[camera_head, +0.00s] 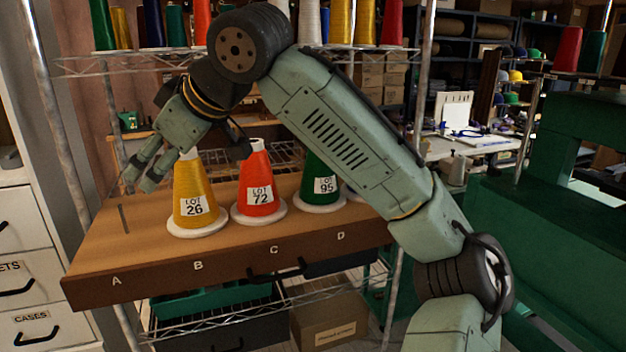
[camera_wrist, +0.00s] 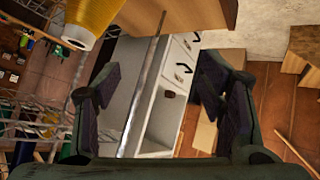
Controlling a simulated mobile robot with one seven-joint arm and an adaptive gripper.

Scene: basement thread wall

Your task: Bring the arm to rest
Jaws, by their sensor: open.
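My gripper (camera_head: 147,172) is at the left in the head view, above the A end of the wooden shelf board (camera_head: 115,245), just left of the yellow cone. In the wrist view my gripper (camera_wrist: 160,100) has its two fingers wide apart with nothing between them. The yellow thread cone marked LOT 26 (camera_head: 194,200) stands upright on a white disc at B. My arm reaches over the board from the right, bent at the elbow.
An orange-red cone, LOT 72 (camera_head: 261,185), stands at C and a green cone, LOT 95 (camera_head: 318,175), at D, partly behind my arm. A metal rack post (camera_head: 52,100) rises at left, beside white drawers (camera_head: 22,225). More thread cones line the upper wire shelf (camera_head: 120,64).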

